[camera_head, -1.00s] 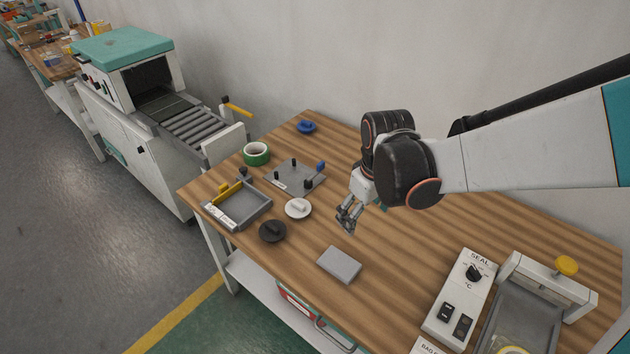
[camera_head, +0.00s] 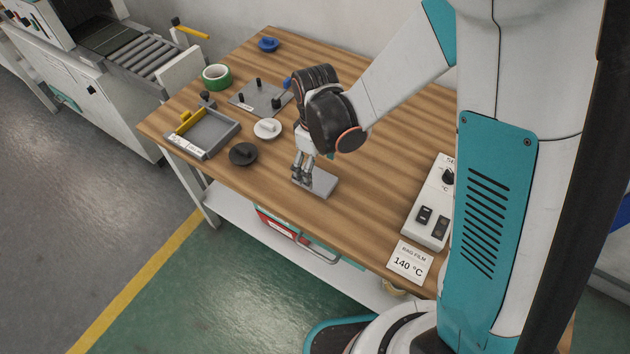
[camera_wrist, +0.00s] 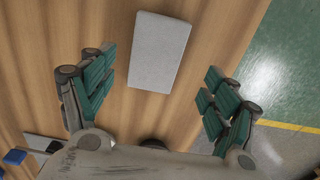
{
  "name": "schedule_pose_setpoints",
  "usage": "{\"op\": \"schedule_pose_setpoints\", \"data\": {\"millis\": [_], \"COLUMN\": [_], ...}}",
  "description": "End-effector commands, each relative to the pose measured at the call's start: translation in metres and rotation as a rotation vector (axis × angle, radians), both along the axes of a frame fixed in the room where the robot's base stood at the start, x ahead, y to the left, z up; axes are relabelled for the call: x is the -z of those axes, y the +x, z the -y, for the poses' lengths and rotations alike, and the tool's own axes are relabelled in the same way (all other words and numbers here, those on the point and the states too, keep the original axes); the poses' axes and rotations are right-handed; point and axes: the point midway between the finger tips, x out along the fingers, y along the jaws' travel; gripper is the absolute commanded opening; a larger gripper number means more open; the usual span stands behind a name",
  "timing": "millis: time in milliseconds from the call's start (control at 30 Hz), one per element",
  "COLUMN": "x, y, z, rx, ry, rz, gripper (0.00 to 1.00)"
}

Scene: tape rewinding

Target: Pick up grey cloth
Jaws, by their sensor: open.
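The grey cloth (camera_head: 320,184) is a flat, folded rectangle lying on the wooden table (camera_head: 375,140) near its front edge. In the wrist view the cloth (camera_wrist: 158,52) lies ahead of the fingers, between the lines of the two jaws. My gripper (camera_head: 303,180) is at the cloth's left end in the head view and partly covers it. In the wrist view my gripper (camera_wrist: 155,88) is open, with its green-padded fingers wide apart and nothing held. I cannot tell whether the fingertips touch the table.
A black disc (camera_head: 243,154), a white spool (camera_head: 267,128), a grey tray (camera_head: 212,135), a peg plate (camera_head: 258,98) and green tape (camera_head: 216,77) stand to the left. A sealer control box (camera_head: 430,215) stands to the right. Bare table lies around the cloth.

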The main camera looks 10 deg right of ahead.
Motion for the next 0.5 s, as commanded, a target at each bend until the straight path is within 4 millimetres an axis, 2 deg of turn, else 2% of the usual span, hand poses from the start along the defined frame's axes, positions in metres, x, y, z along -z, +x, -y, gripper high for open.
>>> {"op": "schedule_pose_setpoints", "data": {"millis": [167,400,500], "x": [0.012,0.046,0.053], "y": [0.002,0.007,0.007], "z": [0.0,0.001,0.001], "rx": [0.0,0.0,0.0], "ry": [0.0,0.0,0.0], "rz": [0.0,0.0,0.0], "gripper": [0.8,0.8,0.8]}}
